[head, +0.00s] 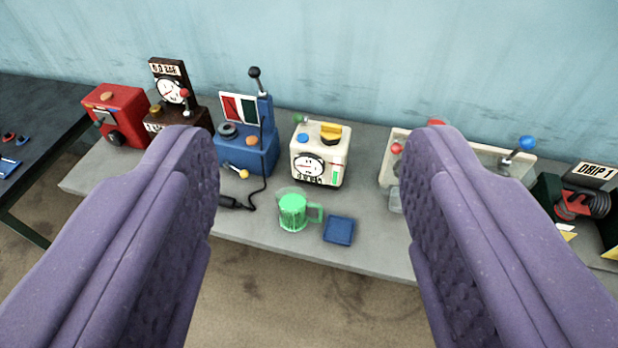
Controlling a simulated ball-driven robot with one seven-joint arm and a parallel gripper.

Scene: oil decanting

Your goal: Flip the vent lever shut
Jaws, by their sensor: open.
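My gripper (312,140) is open and empty; its two purple padded fingers fill the left and right of the head view. The bench shows between them, farther off. No lever is labelled as the vent lever, so I cannot tell which it is. A lever with a black knob (254,72) stands upright on the blue machine (262,155), left of centre. A lever with a blue knob (526,142) leans up right on a cream tray-like unit (487,153), partly hidden by my right finger.
The grey bench (375,225) stands against a blue wall. A cream gauge box (320,155), green mug (293,211) and blue pad (339,230) sit mid-bench. A red machine (118,115) and dark dial unit (172,90) are left; a "DRIP 1" stand (595,172) is right.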

